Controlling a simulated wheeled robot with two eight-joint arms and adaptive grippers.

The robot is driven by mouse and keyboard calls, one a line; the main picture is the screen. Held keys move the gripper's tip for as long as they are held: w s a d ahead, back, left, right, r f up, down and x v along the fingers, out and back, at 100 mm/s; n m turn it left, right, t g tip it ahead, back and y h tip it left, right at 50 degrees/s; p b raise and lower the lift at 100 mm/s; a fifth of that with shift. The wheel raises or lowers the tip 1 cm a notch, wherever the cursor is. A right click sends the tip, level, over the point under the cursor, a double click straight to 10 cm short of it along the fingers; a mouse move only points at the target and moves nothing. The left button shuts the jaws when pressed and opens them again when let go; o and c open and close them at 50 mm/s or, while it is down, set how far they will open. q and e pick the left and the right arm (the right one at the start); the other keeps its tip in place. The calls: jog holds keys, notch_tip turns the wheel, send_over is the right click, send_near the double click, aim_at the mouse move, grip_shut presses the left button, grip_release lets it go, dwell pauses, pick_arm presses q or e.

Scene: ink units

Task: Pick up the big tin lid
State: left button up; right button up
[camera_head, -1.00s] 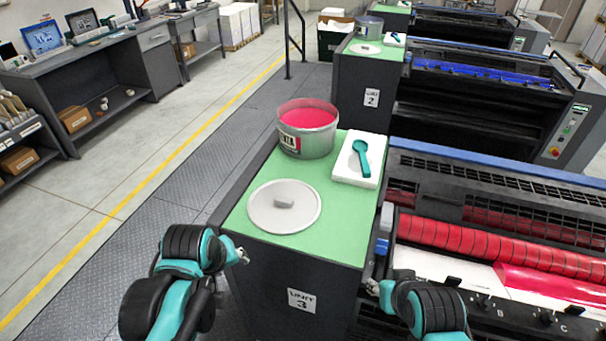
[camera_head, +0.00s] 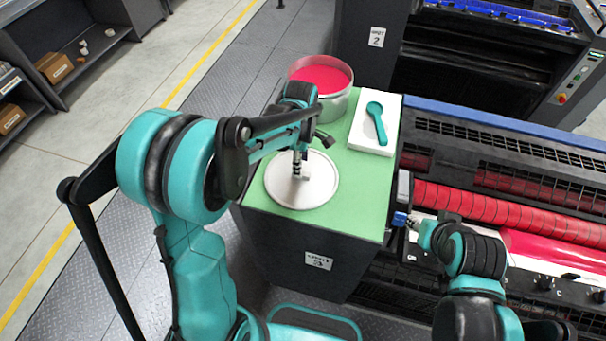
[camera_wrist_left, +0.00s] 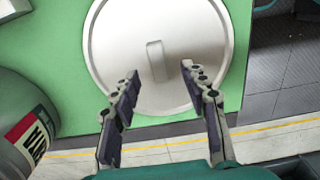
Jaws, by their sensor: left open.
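The big tin lid (camera_head: 322,190) is a pale grey disc lying flat on the green top of the unit 3 stand (camera_head: 362,200). In the left wrist view the lid (camera_wrist_left: 110,45) shows a raised block handle (camera_wrist_left: 156,61) in its middle. My left gripper (camera_head: 298,172) is over the lid, pointing down. In the left wrist view its fingers (camera_wrist_left: 160,84) are apart with nothing between them, one on each side of the handle's line. Whether they touch the lid I cannot tell. My right gripper (camera_head: 402,219) is by the stand's right edge, too small to read.
An open tin of red ink (camera_head: 340,104) stands behind the lid, partly hidden by my left arm. A white tray (camera_head: 362,137) with a teal spoon (camera_head: 377,122) lies to its right. The press with red rollers (camera_head: 470,205) borders the stand on the right.

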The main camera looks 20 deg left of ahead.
pick_arm(q)
notch_tip(320, 180, down, 5)
jog(key=shift+w+r+b, duration=0.15)
jog(key=shift+r+b, duration=0.05)
jog(key=shift+b, duration=0.1)
grip_shut()
jog(key=shift+r, duration=0.1)
